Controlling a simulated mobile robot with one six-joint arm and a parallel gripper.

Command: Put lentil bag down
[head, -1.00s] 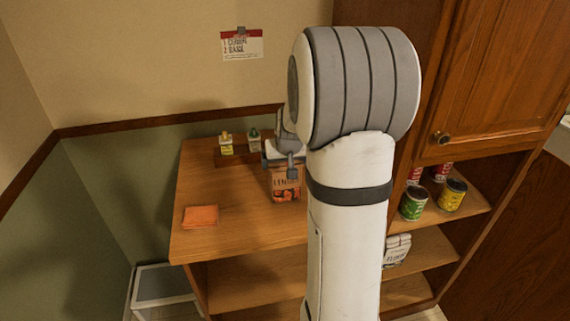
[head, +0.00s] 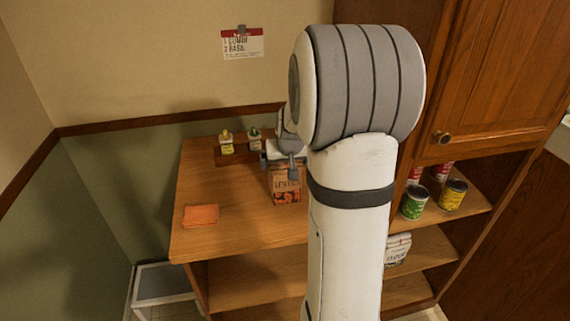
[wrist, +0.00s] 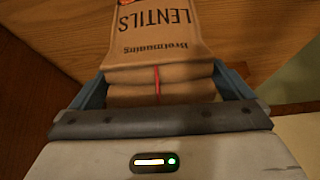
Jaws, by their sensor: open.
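The brown paper lentil bag (head: 286,190) stands upright on the wooden counter (head: 235,220), toward its right side, with its printed front facing the head camera. My gripper (head: 279,165) is at the bag's top, with a finger on either side. In the wrist view the bag (wrist: 160,45) lies between the open fingers (wrist: 163,88), its folded top and red tie close to the palm. Whether the fingers still touch the bag's sides is hard to tell. My arm hides the counter to the right of the bag.
An orange cloth (head: 201,215) lies at the counter's front left. A small wooden rack (head: 235,156) with small bottles stands at the back. Cans (head: 414,202) and a white bag (head: 397,249) sit on shelves to the right. The counter's middle left is clear.

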